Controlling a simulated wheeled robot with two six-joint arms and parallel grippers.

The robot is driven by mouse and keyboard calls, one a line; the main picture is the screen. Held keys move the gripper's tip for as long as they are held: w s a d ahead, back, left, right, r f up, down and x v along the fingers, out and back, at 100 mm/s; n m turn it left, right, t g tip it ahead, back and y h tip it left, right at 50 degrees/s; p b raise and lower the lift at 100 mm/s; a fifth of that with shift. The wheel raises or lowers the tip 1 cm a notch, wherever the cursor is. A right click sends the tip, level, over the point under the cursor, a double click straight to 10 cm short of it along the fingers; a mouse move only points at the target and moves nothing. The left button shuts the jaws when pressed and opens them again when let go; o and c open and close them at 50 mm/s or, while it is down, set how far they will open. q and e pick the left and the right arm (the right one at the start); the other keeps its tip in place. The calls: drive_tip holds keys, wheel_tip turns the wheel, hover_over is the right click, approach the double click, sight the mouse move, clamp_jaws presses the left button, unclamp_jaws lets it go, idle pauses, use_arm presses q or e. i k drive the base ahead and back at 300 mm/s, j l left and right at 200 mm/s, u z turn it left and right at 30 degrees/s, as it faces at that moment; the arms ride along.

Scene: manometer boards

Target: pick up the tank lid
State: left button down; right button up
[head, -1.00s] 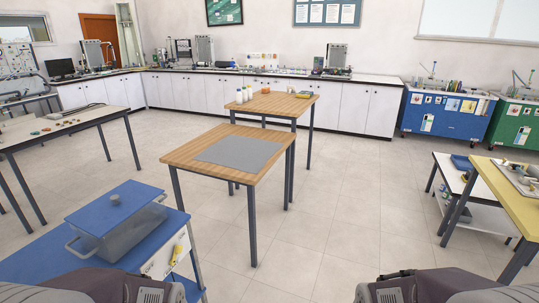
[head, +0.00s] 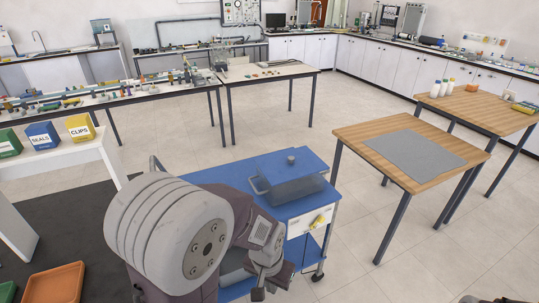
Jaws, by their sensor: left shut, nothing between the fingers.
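The tank lid (head: 291,160) is a flat blue plate with a grey round knob on top. It lies on the clear tank (head: 298,189), which has a handle at its left end. The tank stands on the blue top of a cart (head: 227,176). My left gripper (head: 271,285) is shut and empty. It shows below the lid in the picture, in front of the cart, apart from the lid. My left arm hides part of the cart.
A wooden table (head: 350,135) with a grey mat (head: 415,155) stands to the right. On the left are a white table with labelled bins (head: 43,135) and an orange tray (head: 55,284). Floor is clear between cart and wooden table.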

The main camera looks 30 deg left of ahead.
sight(282, 167)
drive_tip(key=u, duration=0.8)
